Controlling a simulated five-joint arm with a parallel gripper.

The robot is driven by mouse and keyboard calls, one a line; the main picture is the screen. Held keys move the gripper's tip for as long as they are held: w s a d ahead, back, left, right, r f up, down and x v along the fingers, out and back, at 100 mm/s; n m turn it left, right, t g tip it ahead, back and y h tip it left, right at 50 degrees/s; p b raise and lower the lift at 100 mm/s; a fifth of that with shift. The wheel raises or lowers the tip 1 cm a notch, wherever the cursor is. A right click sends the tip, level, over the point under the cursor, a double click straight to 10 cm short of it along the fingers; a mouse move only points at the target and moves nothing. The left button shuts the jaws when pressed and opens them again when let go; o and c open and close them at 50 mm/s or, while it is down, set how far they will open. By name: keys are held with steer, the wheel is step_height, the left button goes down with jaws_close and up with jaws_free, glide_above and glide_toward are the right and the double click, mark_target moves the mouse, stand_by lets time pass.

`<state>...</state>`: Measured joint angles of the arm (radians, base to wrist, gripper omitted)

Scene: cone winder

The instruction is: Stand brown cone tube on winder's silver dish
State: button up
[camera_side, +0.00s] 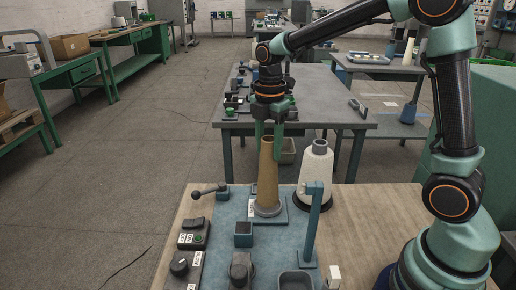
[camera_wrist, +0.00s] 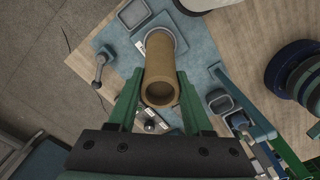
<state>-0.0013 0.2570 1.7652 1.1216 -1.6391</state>
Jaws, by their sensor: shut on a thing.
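The brown cone tube (camera_side: 268,176) is upright in the side view, wide end down. My gripper (camera_side: 269,133) is shut on its upper, narrow end from above. The winder's silver dish (camera_side: 267,211) is directly below, and the tube's lower end appears within its rim. I cannot tell whether the tube rests on it. In the wrist view, my gripper's green fingers (camera_wrist: 160,88) flank the tube (camera_wrist: 159,52). Part of the silver dish (camera_wrist: 178,34) shows around its far end; the tube hides the rest.
A white yarn cone (camera_side: 316,167) stands on a dark base just right of the dish. A blue post (camera_side: 313,215) rises at front right. A lever (camera_side: 207,190) and switch box (camera_side: 194,234) are at left. Bare wooden tabletop (camera_side: 376,212) lies at right.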

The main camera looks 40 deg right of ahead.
steer(key=shift+f, duration=0.6)
stand_by(0.7)
steer(key=shift+f, duration=0.35)
steer(key=o, duration=1.3)
steer(key=shift+o, duration=0.2)
step_height(320, 180, up, 12)
steer(key=shift+r, duration=0.1)
